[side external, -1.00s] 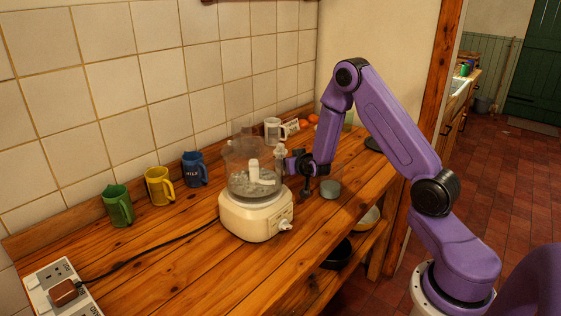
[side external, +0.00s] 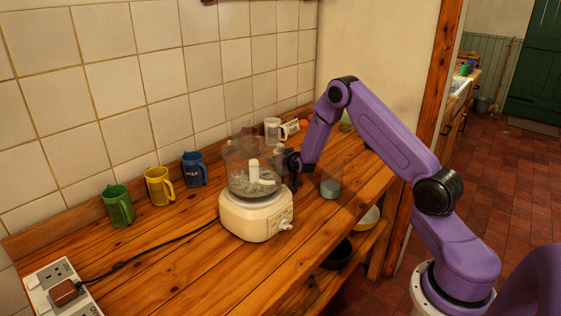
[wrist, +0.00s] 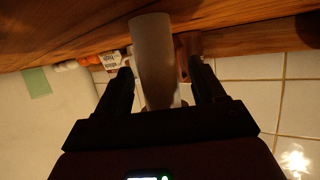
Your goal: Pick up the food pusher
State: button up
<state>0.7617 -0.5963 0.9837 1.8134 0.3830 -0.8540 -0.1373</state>
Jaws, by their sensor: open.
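A pale, smooth cylinder (wrist: 152,55), which looks like the food pusher, stands between the two dark fingers of my gripper (wrist: 158,72) in the wrist view. The fingers are open, with a gap visible on each side of it. In the side external view my gripper (side external: 290,160) is just right of the clear bowl of the cream food processor (side external: 256,215). The cylinder cannot be made out there, being hidden by the gripper and bowl.
A clear cup (side external: 330,187) stands to the right of the processor. Green (side external: 118,206), yellow (side external: 158,186) and blue (side external: 194,169) mugs line the tiled wall at left, and a white mug (side external: 273,130) stands behind. The front left of the wooden counter is mostly clear, crossed by a cable.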

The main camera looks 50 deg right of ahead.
jog(key=c, duration=1.1)
jog(key=shift+o, duration=0.2)
